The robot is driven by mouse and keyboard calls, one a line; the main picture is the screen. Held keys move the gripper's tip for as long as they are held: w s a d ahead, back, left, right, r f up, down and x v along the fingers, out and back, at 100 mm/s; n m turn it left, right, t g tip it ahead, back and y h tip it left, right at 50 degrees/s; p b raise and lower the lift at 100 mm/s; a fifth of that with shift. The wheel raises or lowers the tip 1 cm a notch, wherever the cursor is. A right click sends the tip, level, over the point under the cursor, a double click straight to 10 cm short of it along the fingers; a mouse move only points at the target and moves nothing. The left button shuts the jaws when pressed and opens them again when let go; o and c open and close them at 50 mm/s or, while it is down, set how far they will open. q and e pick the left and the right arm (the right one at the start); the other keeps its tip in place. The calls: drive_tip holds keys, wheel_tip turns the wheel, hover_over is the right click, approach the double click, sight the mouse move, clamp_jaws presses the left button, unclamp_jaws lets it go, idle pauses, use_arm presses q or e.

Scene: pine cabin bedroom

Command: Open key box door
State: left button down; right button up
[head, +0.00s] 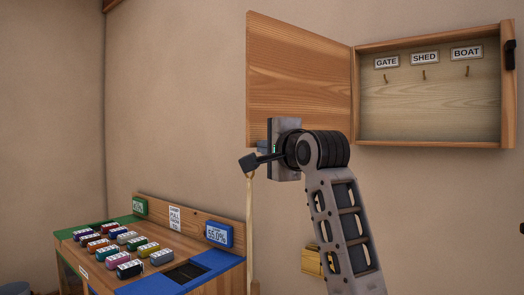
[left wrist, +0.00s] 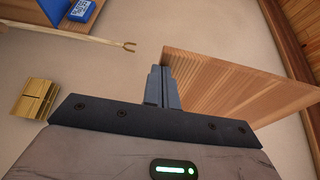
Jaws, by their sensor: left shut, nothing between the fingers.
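The wooden key box (head: 430,143) is on the wall at the upper right in the head view. Its inside shows hooks under labels GATE, SHED and BOAT. Its door (head: 300,60) stands wide open, swung out to the left. A black catch (head: 511,55) is on the box's right side. My left gripper (head: 262,146) is at the door's lower left corner, its fingers shut and empty. In the left wrist view the shut fingers (left wrist: 163,86) are beside the door (left wrist: 225,85); whether they touch it I cannot tell. My right gripper is not in view.
A wooden stand (head: 150,210) with several coloured blocks, green and blue sections and small displays is at the lower left. A thin fork-ended stick (head: 250,215) stands upright below the gripper. A brass plate (head: 312,262) is on the wall, partly behind my arm.

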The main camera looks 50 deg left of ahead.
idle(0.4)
use_arm(q)
drive_tip(key=s+d+b, duration=0.3)
drive_tip(key=s+d, duration=0.4)
drive_tip(key=d, duration=0.4)
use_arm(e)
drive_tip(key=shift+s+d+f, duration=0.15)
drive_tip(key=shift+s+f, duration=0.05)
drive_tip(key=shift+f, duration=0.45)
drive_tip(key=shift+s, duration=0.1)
